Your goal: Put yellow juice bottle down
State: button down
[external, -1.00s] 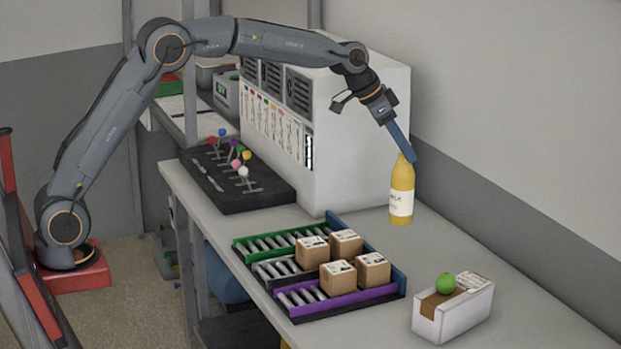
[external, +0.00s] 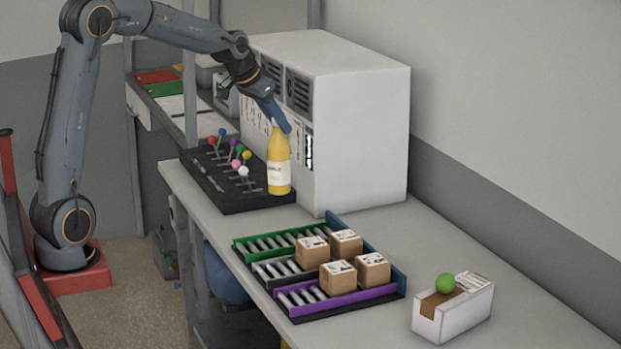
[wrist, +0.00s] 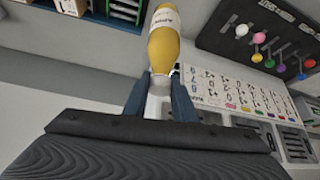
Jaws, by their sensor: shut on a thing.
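The yellow juice bottle (external: 279,160) has a white label and hangs upright from my gripper (external: 277,126) in the external view. My gripper is shut on the bottle's neck. In the external view the bottle appears in front of the white cabinet and the right end of the black lever panel. Whether its base touches anything is hard to tell. In the wrist view the bottle (wrist: 164,45) points away between the two blue fingers of my gripper (wrist: 160,85).
The black panel (external: 215,188) with colored ball levers stands by the white cabinet (external: 370,130). A roller rack (external: 345,300) with several cardboard boxes (external: 338,278) lies on the grey table (external: 440,245). A white box (external: 455,312) with a green ball (external: 445,283) is at the right.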

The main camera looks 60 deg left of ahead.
jog(key=s+a+n, duration=0.1)
jog(key=s+a, duration=0.3)
jog(key=s, duration=0.2)
notch_tip(320, 180, down, 11)
jog(key=p, duration=0.1)
jog(key=shift+s+a+r+n+y, duration=0.15)
jog(key=shift+s+n+y, duration=0.15)
jog(key=shift+s+y, duration=0.15)
jog(key=shift+f, duration=0.2)
jog(key=c, duration=1.5)
grip_release()
jog(key=shift+o, duration=0.2)
jog(key=shift+r, duration=0.2)
